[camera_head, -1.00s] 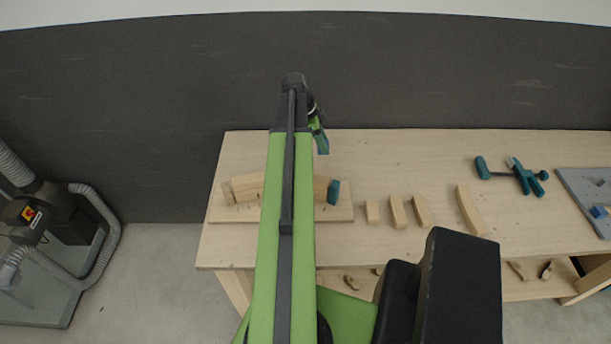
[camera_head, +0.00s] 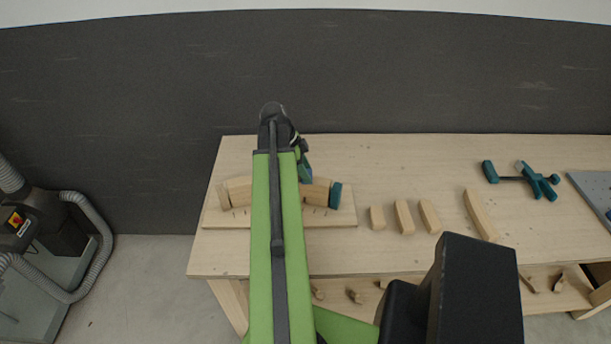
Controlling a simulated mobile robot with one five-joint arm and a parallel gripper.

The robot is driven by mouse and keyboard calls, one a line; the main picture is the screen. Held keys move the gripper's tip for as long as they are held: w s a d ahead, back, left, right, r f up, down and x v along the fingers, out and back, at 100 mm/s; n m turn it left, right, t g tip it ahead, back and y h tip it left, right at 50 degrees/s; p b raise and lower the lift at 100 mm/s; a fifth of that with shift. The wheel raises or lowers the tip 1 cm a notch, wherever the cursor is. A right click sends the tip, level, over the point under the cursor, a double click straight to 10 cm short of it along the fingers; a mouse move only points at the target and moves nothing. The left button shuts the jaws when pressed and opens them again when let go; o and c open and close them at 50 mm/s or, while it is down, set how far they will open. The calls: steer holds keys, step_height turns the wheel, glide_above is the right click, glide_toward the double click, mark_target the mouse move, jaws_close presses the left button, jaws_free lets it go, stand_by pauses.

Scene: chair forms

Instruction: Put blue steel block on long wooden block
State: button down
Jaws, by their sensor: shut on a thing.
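My gripper (camera_head: 302,163) is at the end of my green arm, over the left part of the workbench. It is shut on a small dark blue block (camera_head: 305,175), partly hidden by the gripper. The block appears just above or at the back of a long curved wooden block (camera_head: 315,193) on a flat board; contact cannot be told. My arm covers the middle of that wooden block. A second blue steel block (camera_head: 335,196) stands upright at its right end.
The flat board (camera_head: 335,218) lies at the bench's left. Several small wooden blocks (camera_head: 404,217) and a longer curved one (camera_head: 480,215) lie to the right. A teal clamp (camera_head: 538,180) lies farther right, near a grey plate (camera_head: 592,190). The back middle of the bench is clear.

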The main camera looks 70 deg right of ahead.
steer(key=c, duration=0.8)
jaws_free()
steer(key=shift+r+p, duration=0.3)
steer(key=shift+r, duration=0.1)
steer(key=p+v, duration=1)
steer(key=v, duration=0.1)
steer(key=shift+w+a+r, duration=0.1)
steer(key=shift+w, duration=0.1)
